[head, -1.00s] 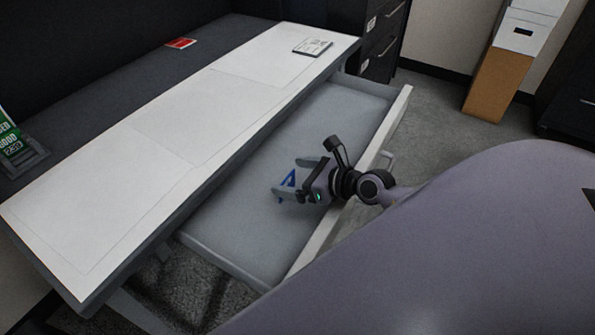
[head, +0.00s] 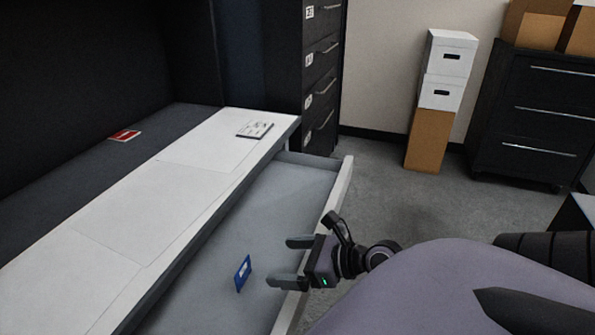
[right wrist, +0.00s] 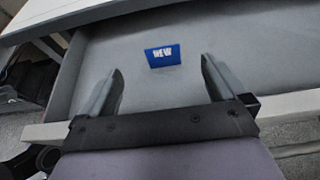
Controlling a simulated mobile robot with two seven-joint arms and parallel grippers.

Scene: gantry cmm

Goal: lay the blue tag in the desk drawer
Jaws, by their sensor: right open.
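The blue tag (head: 243,273) is inside the open desk drawer (head: 268,215), apart from any gripper. In the head view it looks upright or tilted rather than flat; I cannot tell which. In the right wrist view the tag (right wrist: 162,56) shows white lettering reading "NEW" and lies ahead of the fingertips. My right gripper (head: 288,262) is open and empty, over the drawer's front edge, to the right of the tag. Its two fingers (right wrist: 160,80) are spread wide in the right wrist view. My left gripper is not in view.
The desk top (head: 150,205) overhangs the drawer's left side. A red tag (head: 125,136) and a small white card (head: 255,130) lie on the desk. Dark cabinets (head: 320,75) stand behind it. White boxes (head: 448,70) stand on a brown one at the back. Floor between is clear.

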